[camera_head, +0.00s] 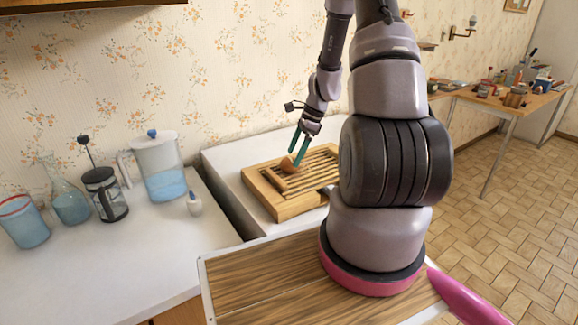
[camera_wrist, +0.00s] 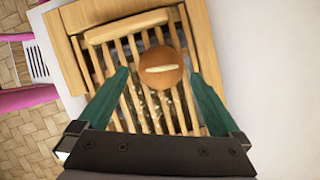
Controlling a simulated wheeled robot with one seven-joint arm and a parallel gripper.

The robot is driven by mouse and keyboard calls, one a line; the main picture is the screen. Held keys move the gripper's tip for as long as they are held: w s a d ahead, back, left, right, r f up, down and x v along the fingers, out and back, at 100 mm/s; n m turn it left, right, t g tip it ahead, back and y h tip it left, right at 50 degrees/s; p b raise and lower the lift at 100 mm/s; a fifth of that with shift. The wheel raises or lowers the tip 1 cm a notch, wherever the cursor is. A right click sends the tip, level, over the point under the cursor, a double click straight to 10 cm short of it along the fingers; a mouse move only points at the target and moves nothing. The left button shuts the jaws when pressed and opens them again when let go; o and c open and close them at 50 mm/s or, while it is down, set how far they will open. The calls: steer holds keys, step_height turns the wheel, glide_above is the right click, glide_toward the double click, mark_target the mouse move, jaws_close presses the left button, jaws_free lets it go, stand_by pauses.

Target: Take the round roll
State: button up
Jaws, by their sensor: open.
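The round roll (camera_wrist: 163,69) is brown with a pale slit across its top. It lies on the slatted wooden bread board (camera_wrist: 62,50) in the wrist view. My gripper (camera_wrist: 160,80) is open, its two green fingers apart, one to the left and one to the right of the roll. Whether a finger touches the roll cannot be told. In the head view the roll (camera_head: 287,164) shows small at the tips of my gripper (camera_head: 296,145), above the bread board (camera_head: 262,190). The board lies on a white surface. My arm hides the board's right part.
On the left counter stand a water pitcher (camera_head: 157,170), a French press (camera_head: 105,195), a glass carafe (camera_head: 68,203), a blue cup (camera_head: 23,222) and a small white container (camera_head: 194,204). A cluttered table (camera_head: 490,103) stands back right.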

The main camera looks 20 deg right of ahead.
mark_target(293, 157)
steer(key=x, duration=0.3)
steer(key=shift+w+f, duration=0.1)
steer(key=shift+f, duration=0.2)
